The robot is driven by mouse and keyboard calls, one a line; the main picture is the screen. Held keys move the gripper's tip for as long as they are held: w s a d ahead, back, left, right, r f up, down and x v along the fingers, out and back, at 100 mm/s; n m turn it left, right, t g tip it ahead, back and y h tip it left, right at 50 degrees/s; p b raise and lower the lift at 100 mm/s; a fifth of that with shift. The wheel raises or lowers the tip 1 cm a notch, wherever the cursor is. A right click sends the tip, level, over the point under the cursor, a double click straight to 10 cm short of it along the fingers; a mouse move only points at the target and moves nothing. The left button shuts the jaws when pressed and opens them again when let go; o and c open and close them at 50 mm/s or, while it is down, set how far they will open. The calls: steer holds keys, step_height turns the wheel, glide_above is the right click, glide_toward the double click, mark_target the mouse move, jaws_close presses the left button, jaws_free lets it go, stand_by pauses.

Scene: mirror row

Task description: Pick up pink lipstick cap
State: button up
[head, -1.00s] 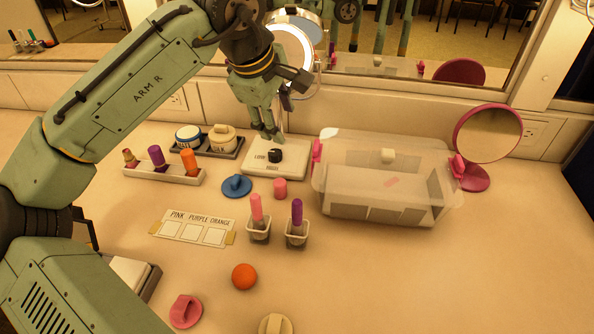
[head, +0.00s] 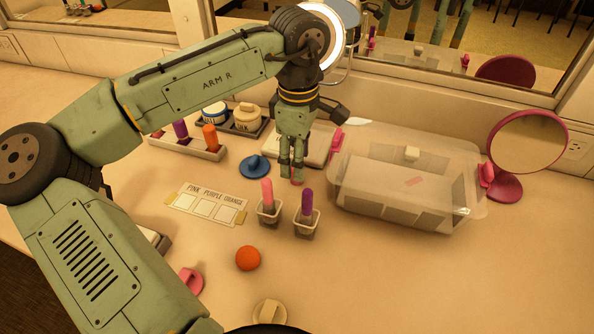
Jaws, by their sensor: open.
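The pink lipstick cap (head: 297,181) stands on the counter behind the two lipstick cups, mostly hidden by my fingers. My gripper (head: 291,171) points down right at the cap, fingers open. A sliver of pink shows at the fingertips; I cannot tell whether they touch it. An open pink lipstick (head: 267,192) stands in a clear cup to the left front, and a purple lipstick (head: 307,203) stands in another cup beside it.
A blue lid (head: 254,166) lies left of my gripper.

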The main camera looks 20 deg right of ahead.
steer(key=shift+w+a+f, duration=0.1)
steer(key=shift+w+f, duration=0.1)
steer(key=shift+f, duration=1.75)
steer(key=shift+c, duration=0.5)
steer(key=c, duration=0.8)
